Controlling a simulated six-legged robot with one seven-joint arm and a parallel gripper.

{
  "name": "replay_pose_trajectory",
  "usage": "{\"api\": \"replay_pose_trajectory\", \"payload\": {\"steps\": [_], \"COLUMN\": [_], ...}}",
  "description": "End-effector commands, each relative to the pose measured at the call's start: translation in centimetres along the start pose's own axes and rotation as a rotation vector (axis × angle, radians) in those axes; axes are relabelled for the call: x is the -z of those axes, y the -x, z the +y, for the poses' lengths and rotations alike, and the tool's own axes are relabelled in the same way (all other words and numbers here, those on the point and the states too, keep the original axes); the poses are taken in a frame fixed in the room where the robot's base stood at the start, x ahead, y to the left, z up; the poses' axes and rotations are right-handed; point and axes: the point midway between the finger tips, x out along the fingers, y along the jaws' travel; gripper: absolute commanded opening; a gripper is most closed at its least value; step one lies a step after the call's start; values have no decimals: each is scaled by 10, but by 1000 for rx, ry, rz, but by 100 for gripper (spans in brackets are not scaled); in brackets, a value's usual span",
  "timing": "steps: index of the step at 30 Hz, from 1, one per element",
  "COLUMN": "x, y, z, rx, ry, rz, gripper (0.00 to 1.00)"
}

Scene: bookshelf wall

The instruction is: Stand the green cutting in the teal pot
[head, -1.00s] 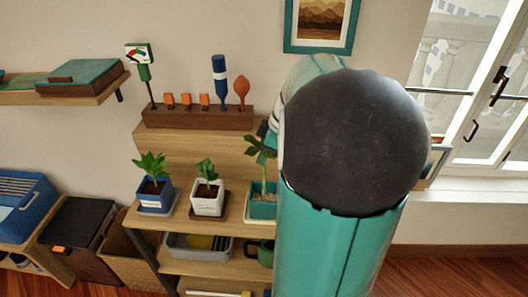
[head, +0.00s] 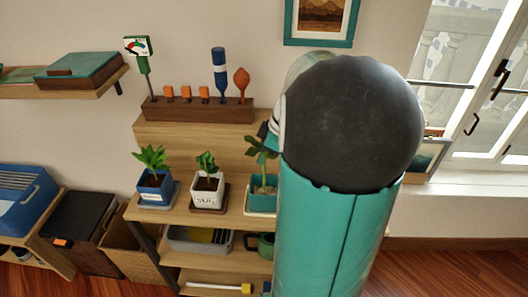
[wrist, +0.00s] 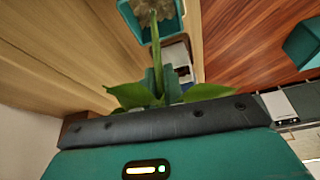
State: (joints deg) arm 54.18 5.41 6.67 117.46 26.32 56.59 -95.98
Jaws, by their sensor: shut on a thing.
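The green cutting (head: 257,147) is upright above the teal pot (head: 262,198) in the head view, its stem running down to the pot's mouth. My gripper (head: 267,132) is shut on it near the leaves, partly hidden behind my arm. In the wrist view my gripper (wrist: 165,88) closes around the stem, with green leaves (wrist: 128,95) spread to both sides. The stem (wrist: 156,55) leads to a pale brown clump over the teal pot (wrist: 129,18). I cannot tell whether the stem's end touches the inside of the pot.
A white pot (head: 207,197) and a blue pot (head: 155,192) with plants stand to the left on the same shelf. A wooden tool rack (head: 198,110) stands behind. A grey bin (head: 200,240) and a green mug (head: 266,246) are on the shelf below.

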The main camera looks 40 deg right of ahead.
Motion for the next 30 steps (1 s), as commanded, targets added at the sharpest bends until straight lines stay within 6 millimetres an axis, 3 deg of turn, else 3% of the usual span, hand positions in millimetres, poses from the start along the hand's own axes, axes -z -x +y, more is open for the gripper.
{"api": "replay_pose_trajectory", "payload": {"steps": [30], "x": [-11], "y": [-26], "z": [0], "rx": [1], "ry": [-1], "rz": [0], "gripper": [0]}}
